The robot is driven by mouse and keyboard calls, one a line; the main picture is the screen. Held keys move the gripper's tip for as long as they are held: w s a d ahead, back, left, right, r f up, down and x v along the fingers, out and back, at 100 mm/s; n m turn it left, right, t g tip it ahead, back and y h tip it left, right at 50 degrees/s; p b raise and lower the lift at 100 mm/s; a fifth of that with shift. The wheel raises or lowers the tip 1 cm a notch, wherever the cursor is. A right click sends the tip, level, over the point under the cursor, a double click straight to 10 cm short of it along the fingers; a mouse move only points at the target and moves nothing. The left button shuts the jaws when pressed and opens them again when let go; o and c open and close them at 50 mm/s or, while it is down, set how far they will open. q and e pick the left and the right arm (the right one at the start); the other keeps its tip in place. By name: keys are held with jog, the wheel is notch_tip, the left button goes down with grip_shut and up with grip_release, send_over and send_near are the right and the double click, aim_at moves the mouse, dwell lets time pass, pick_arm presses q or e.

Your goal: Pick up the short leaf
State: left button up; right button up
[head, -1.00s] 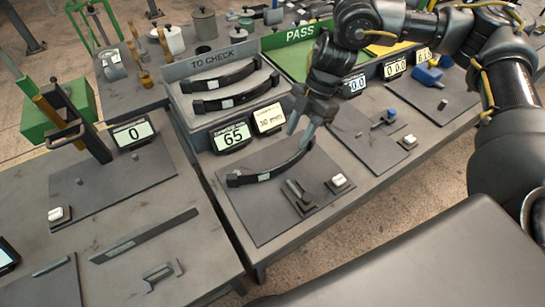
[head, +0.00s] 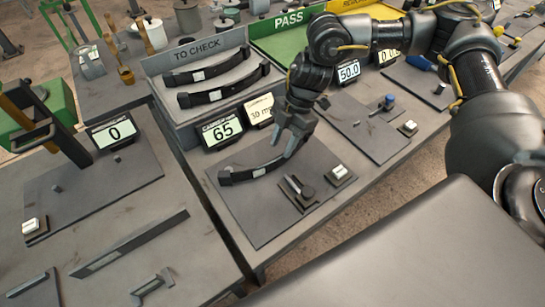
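Two longer-looking dark leaves, an upper one (head: 223,74) and a lower one (head: 230,90), rest in the "TO CHECK" rack (head: 190,60) behind. My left gripper is not in view.
A small clamp-like fixture (head: 300,188) and a white button (head: 340,172) sit on the plate's right. A green PASS tray (head: 285,45) is farther back.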

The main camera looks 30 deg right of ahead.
aim_at(277, 157)
jog(key=shift+p+x, duration=0.75)
jog(key=shift+x, duration=2.15)
jog(key=shift+d, duration=0.1)
jog(key=shift+c, duration=0.4)
grip_shut()
